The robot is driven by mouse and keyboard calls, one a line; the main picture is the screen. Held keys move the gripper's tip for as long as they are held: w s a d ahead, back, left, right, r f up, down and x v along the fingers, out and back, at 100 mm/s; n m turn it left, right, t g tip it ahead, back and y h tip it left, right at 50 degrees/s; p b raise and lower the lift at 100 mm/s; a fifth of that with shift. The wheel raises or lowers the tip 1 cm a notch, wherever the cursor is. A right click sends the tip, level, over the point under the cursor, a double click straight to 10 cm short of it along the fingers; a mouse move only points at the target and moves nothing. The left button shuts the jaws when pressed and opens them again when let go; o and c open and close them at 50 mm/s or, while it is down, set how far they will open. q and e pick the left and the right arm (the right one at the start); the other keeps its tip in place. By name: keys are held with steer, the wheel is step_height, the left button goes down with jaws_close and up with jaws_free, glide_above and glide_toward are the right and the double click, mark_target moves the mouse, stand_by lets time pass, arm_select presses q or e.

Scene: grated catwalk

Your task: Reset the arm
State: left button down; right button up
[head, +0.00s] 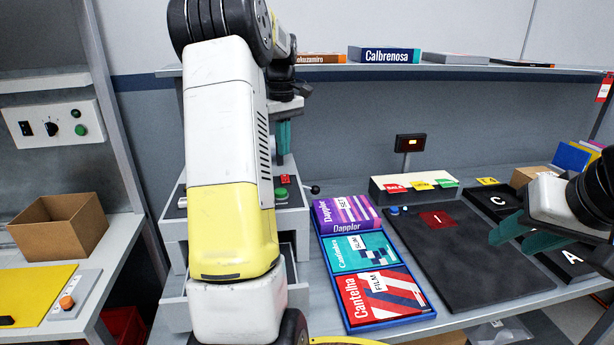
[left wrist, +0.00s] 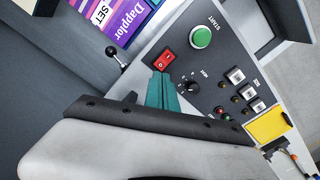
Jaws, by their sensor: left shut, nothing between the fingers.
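My left arm rises across the left middle of the head view. My left gripper (head: 283,135) has teal fingers pointing down above the grey control box (head: 179,235), and it is shut and empty. In the left wrist view the closed teal fingers (left wrist: 161,80) are in front of the control panel, close to a red rocker switch (left wrist: 164,61) and a dark knob (left wrist: 189,88). A green START button (left wrist: 201,37) is nearby; whether the fingers touch the panel cannot be told. My right gripper (head: 526,235) is at the right edge, teal fingers apart, empty, over the bench.
A blue tray (head: 392,326) holds several flat boxes, Dapplor on top. A dark mat (head: 470,275) lies right of it. Shallow black trays (head: 497,203) are beneath my right gripper. A shelf (head: 340,70) with boxes runs behind. An open cardboard box (head: 60,228) stands left.

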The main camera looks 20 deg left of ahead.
stand_by(0.4)
arm_select(q)
steer(key=s+d+r+m+t+h, duration=0.1)
steer(key=s+d+r+m+t, duration=0.15)
steer(key=s+d+m, duration=0.45)
steer(key=s+d+r+m+t, duration=0.2)
steer(key=s+d+r, duration=0.2)
steer(key=s+d, duration=0.65)
steer(key=s+d+f+m+t+h, duration=0.1)
steer(key=s+d+f+m, duration=0.2)
steer(key=s, duration=0.5)
steer(key=shift+d+f+m+t, duration=0.35)
steer(key=shift+d+m, duration=0.05)
steer(key=shift+d, duration=0.2)
steer(key=shift+s, duration=0.1)
steer(key=w+a+r+n+g+y, duration=0.1)
steer(key=w+a+r+n+g, duration=0.1)
steer(key=w+a+n, duration=0.8)
steer(key=w+a+r+n+g+y, duration=0.1)
steer(key=w+a+r+n+g, duration=0.1)
steer(key=w+a+n, duration=0.8)
steer(key=w+n+g, duration=0.1)
steer(key=w+n, duration=0.3)
steer(key=n, duration=0.1)
steer(key=shift+a+r+y, duration=0.2)
steer(key=shift+r+y, duration=0.1)
steer(key=shift+y, duration=0.1)
